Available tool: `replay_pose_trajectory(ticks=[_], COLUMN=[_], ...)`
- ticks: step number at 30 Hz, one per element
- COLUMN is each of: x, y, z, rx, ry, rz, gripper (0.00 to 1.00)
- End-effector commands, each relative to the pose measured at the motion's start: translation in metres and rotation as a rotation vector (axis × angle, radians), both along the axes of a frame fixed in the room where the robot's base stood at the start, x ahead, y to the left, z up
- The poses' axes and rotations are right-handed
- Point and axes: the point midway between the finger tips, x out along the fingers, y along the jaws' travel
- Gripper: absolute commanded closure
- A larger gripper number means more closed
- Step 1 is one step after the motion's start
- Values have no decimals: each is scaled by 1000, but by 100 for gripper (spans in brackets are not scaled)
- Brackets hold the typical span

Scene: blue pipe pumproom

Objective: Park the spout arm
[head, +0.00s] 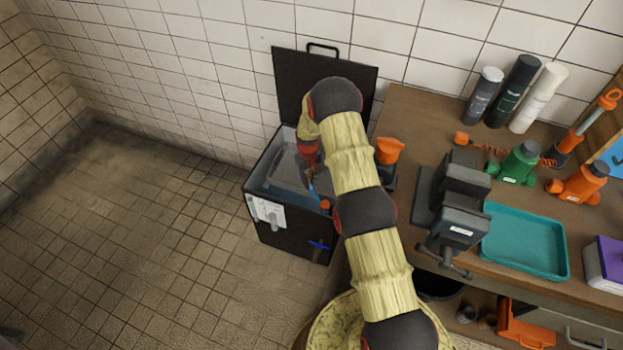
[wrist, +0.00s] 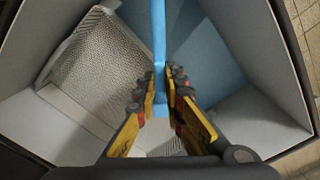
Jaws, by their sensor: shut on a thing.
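The spout arm (wrist: 159,35) appears to be the thin light-blue bar in the wrist view. It runs down from the top edge to between my fingers. My gripper (wrist: 161,85) is shut on it, with one yellow and dark finger on each side. In the head view, my gripper (head: 311,178) reaches down into the open dark tank (head: 262,235), and a short bit of blue shows by its fingers. My own arm hides much of the spout and the tank's right side there.
The tank's dark lid (head: 290,85) stands open against the tiled wall. A wooden bench (head: 405,120) is close on the right, with a dark vise (head: 450,205), a teal tray (head: 525,242) and several bottles. A blue valve handle (head: 318,245) is on the tank's front. The left floor is clear.

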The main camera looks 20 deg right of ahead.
Motion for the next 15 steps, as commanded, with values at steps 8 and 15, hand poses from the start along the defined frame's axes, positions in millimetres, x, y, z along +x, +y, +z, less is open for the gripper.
replay_pose_trajectory(ticks=[8, 15], x=[-8, -19], y=[32, 55], z=[1, 1], rx=[1, 1], ry=[3, 2], rz=[236, 437], gripper=[100, 100])
